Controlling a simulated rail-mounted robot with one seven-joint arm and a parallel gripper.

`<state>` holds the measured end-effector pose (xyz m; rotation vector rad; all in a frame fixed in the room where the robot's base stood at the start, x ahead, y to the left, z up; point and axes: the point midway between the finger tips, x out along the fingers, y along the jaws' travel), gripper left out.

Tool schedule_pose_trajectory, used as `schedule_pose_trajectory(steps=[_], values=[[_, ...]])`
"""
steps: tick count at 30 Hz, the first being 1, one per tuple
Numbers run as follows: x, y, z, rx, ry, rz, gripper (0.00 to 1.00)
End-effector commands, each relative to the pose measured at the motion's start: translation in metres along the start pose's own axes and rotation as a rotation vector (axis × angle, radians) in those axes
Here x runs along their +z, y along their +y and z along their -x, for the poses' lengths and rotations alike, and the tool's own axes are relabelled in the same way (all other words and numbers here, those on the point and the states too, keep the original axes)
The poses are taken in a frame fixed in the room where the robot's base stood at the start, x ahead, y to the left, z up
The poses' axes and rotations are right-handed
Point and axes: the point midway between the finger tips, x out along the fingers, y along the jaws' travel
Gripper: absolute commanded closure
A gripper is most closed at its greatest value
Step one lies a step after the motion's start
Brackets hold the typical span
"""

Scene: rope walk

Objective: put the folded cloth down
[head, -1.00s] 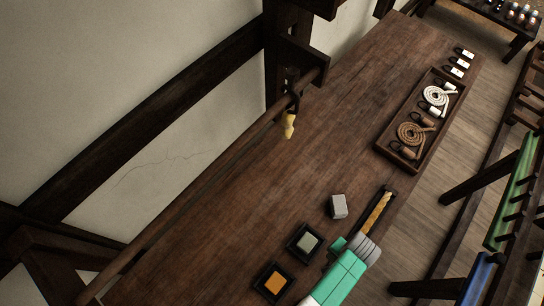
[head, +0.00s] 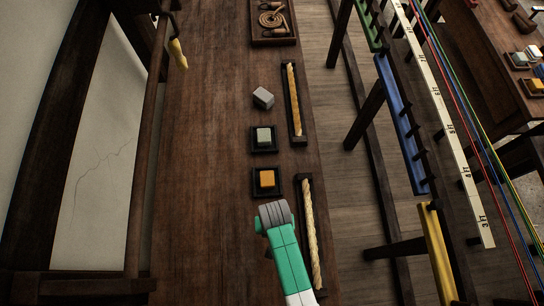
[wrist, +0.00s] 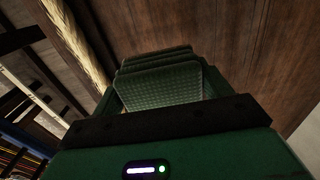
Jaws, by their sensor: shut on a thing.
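My gripper (head: 276,220), green at the end of my arm, is low in the head view over the workbench (head: 205,150). It is shut on what looks like the folded cloth, a grey banded piece (head: 273,210) at its tip. In the wrist view the ribbed, layered piece (wrist: 157,82) fills the middle, dark and greenish; where cloth ends and jaws begin is hard to tell. The gripper is just left of a long dark tray holding pale rope (head: 310,230). I cannot tell whether the cloth touches the bench.
An orange block (head: 267,178) and a grey-green block (head: 263,135) sit in small black trays ahead. A loose grey block (head: 263,97) and a tray with yellow rope (head: 293,100) lie beyond. The bench left of these is bare. A rail (head: 142,150) runs along the left.

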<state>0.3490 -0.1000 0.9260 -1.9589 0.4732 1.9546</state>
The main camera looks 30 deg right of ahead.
Motion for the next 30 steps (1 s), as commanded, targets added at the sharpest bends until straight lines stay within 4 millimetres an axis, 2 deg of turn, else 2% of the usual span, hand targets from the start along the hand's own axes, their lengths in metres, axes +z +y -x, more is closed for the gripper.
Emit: schedule_pose_trajectory(steps=[1,4,11,17,29,30], values=[[0.001,0.0,-0.014,0.001,-0.004,0.0,0.41],[0.001,0.0,-0.034,0.001,-0.004,0.0,0.41],[0.001,0.0,-0.049,0.001,-0.002,0.001,0.41],[0.001,0.0,-0.083,0.001,-0.003,0.002,0.41],[0.001,0.0,-0.091,0.0,-0.001,0.002,0.41],[0.001,0.0,-0.091,0.0,-0.001,0.002,0.21]])
